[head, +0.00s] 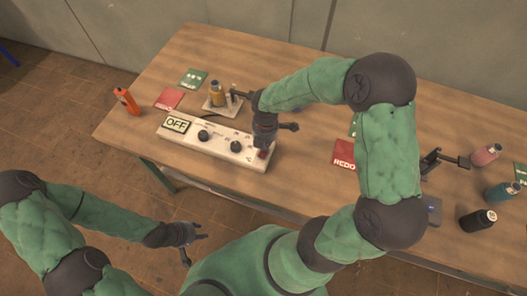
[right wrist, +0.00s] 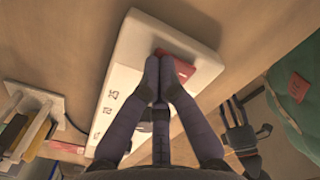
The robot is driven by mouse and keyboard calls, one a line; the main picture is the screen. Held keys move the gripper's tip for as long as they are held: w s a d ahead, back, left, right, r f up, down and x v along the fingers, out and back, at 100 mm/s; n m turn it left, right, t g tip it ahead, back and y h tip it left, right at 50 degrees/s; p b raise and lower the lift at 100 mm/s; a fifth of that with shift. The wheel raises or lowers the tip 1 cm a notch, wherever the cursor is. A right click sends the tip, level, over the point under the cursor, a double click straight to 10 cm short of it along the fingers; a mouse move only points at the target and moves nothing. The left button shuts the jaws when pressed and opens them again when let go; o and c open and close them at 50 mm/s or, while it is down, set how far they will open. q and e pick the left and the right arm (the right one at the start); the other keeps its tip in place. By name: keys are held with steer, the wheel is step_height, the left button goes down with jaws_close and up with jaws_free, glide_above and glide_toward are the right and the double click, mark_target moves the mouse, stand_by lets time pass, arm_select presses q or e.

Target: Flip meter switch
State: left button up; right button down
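The meter (head: 215,142) is a long white box on the table, with a display reading "OFF" (head: 176,124) at its left end and two black knobs. Its red switch (head: 262,154) is at the right end, partly hidden in the head view by my right gripper (head: 265,142). In the right wrist view the right gripper's fingertips (right wrist: 158,68) are together at the red switch (right wrist: 178,66), over the white panel (right wrist: 130,60). Whether they touch it I cannot tell. No object shows between them. My left gripper (head: 188,246) is empty, fingers apart, in front of the table.
A small tray (head: 222,106) with bottles stands behind the meter. Red and green cards lie about, including a red "REDO" card (head: 344,153). Pink, teal and black bottles (head: 478,220) stand at the right.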

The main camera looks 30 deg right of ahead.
steer(key=shift+r+p, duration=3.25)
steer(key=shift+r, duration=0.3)
steer(key=shift+s+f, duration=0.1)
